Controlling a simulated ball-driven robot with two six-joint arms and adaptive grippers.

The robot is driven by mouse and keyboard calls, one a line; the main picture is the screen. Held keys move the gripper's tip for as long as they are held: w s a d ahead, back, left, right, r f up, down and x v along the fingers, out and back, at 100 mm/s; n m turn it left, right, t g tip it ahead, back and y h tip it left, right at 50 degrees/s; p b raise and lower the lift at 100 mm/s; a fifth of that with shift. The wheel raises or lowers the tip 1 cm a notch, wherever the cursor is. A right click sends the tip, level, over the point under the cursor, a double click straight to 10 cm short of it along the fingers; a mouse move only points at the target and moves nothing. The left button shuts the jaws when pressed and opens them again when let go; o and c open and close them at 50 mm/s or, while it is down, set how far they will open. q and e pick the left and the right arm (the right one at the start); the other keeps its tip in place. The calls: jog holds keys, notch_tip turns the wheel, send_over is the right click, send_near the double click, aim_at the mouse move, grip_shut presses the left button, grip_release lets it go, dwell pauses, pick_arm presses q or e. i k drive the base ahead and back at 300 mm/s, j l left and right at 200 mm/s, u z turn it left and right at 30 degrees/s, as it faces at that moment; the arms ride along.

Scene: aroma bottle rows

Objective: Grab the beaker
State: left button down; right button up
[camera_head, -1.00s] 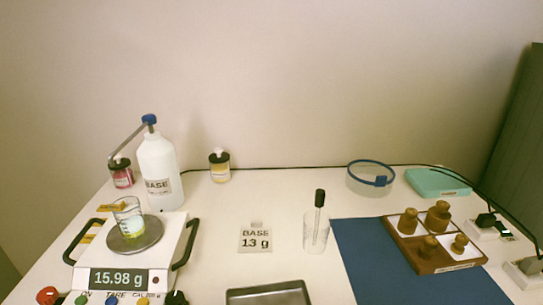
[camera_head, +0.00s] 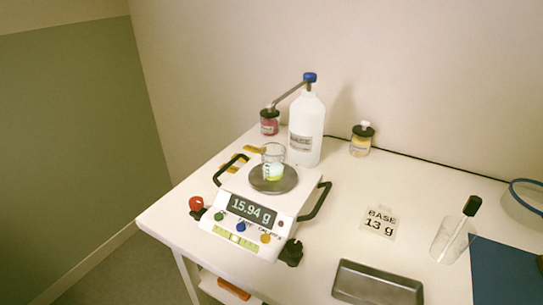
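A small clear glass beaker (camera_head: 273,163) with pale yellow-green liquid in its lower part stands upright on the round grey pan (camera_head: 286,186) of a white scale (camera_head: 225,190). The scale display reads 15.94 g. A second clear glass beaker (camera_head: 442,245), at the right, holds a dropper (camera_head: 470,208) with a black bulb, leaning in it. Neither of my grippers shows in the head view.
Behind the scale stand a white pump bottle (camera_head: 306,120), a pink jar (camera_head: 270,124) and a yellow jar (camera_head: 361,144). A BASE 13 g card (camera_head: 380,223) and a grey tray (camera_head: 378,283) lie to the right. Black handles flank the scale. The table's left edge is near.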

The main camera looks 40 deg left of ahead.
aim_at(273, 163)
jog(key=u, duration=1.25)
